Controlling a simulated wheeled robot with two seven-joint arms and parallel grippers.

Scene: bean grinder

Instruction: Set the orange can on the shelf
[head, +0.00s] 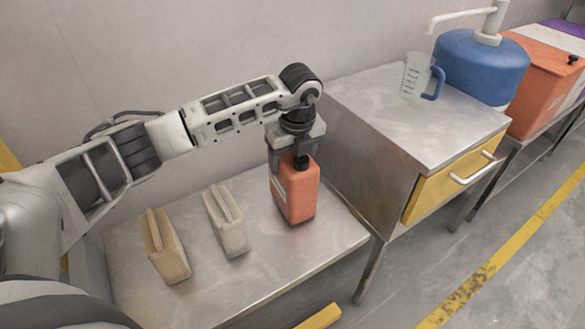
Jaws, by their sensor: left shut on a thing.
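The orange can (298,192) is a boxy canister with a dark cap and a pale label on its left side. It is upright at the right part of the low metal shelf (270,273). My left gripper (294,150) comes down from above and is shut on the can's top. The fingers are partly hidden by the can and the gripper body. I cannot tell whether the can's base touches the shelf surface. My right gripper is not in view.
Two beige ribbed packs (165,246) (227,221) stand on the shelf left of the can. A taller metal cabinet (365,170) with a yellow drawer (447,180) is close on the right. A wall is behind.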

